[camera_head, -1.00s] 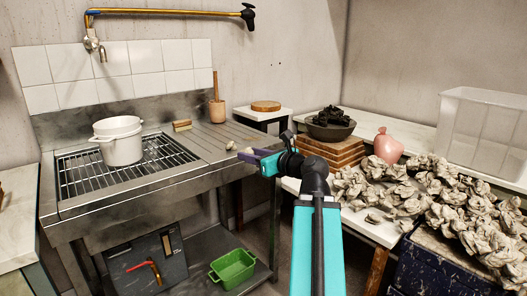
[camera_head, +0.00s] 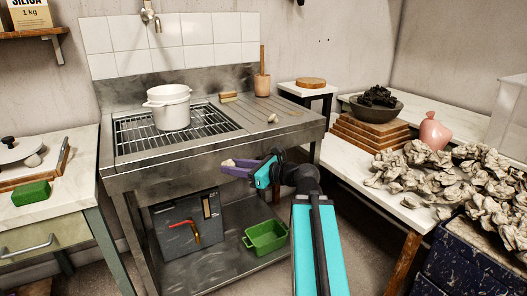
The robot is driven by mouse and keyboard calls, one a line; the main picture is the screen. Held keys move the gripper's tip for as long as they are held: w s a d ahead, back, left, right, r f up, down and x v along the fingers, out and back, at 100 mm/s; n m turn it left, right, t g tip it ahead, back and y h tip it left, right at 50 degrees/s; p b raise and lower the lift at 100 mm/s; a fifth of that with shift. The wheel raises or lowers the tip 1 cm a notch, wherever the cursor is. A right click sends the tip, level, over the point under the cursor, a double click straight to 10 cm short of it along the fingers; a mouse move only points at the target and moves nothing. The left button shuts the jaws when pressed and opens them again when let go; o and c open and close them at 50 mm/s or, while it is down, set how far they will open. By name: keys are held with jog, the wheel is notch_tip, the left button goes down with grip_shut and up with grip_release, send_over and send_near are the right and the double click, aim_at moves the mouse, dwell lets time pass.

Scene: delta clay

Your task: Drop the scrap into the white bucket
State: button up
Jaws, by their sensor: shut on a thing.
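The white bucket (camera_head: 168,108) stands upright on the wire rack over the sink, left of the middle. It has side handles, and its inside is mostly hidden from this angle. My gripper (camera_head: 232,165) has purple fingers that point left. They are shut on a small pale scrap (camera_head: 228,162), which shows at the fingertips. The gripper is in front of the sink unit, lower in the picture and to the right of the bucket, clear of it.
A small pale lump (camera_head: 272,118) lies on the drainboard (camera_head: 290,107). A wooden-handled pot (camera_head: 262,85) and a sponge-like block (camera_head: 229,97) stand behind. A green tub (camera_head: 265,237) sits on the lower shelf. Crumpled clay pieces (camera_head: 450,180) crowd the right table.

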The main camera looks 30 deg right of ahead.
jog(key=a+f+n+g+y, duration=0.2)
jog(key=a+f, duration=0.3)
jog(key=a, duration=0.5)
jog(key=a+f+n+g+y, duration=0.3)
jog(key=a+f, duration=0.1)
jog(key=a, duration=0.6)
jog(key=shift+s+a+f+n+y, duration=0.15)
jog(key=shift+a+f+n+y, duration=0.15)
jog(key=shift+a+f, duration=0.05)
jog(key=shift+s, duration=0.1)
